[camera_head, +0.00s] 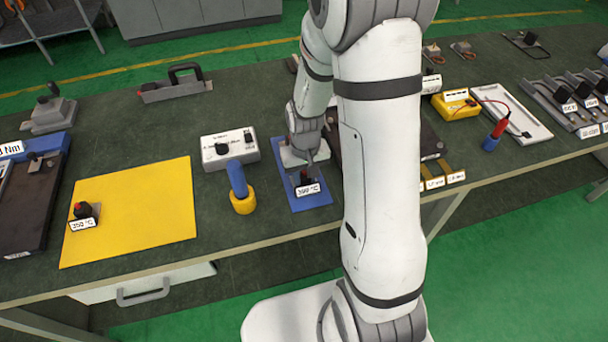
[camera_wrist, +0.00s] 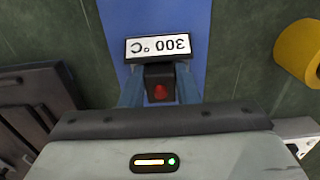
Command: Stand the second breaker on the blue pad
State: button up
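The blue pad (camera_head: 322,201) lies on the dark green bench, left of my arm's upright link. A small black breaker with a red top and a white "300 °C" label (camera_head: 307,188) is over the blue pad, upright; I cannot tell whether its base touches it. In the wrist view the same breaker (camera_wrist: 159,84) sits between the fingers of my gripper (camera_wrist: 160,88), which appear to press on both its sides. Its label faces away from the palm. Another breaker, labelled "350 °C" (camera_head: 84,215), stands on the yellow pad (camera_head: 140,220) at the left.
A dark plate (camera_head: 430,141) lies behind my arm. The bench's front edge is close to the blue pad.

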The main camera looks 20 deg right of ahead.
aim_at(305, 176)
jog(key=o, duration=0.4)
jog(key=shift+r, duration=0.1)
notch_tip(305, 176, up, 12)
jog(key=s+r+t, duration=0.1)
jog(key=s+r, duration=0.2)
jog(key=s, duration=0.1)
jog(key=s+r+t, duration=0.1)
jog(key=s+r, duration=0.2)
jog(key=s, duration=0.2)
jog(key=s+r+t, duration=0.1)
jog(key=s+r, duration=0.2)
jog(key=s, duration=0.2)
jog(key=shift+s+a+r, duration=0.1)
jog(key=shift+a+r, duration=0.05)
jog(key=shift+r, duration=0.25)
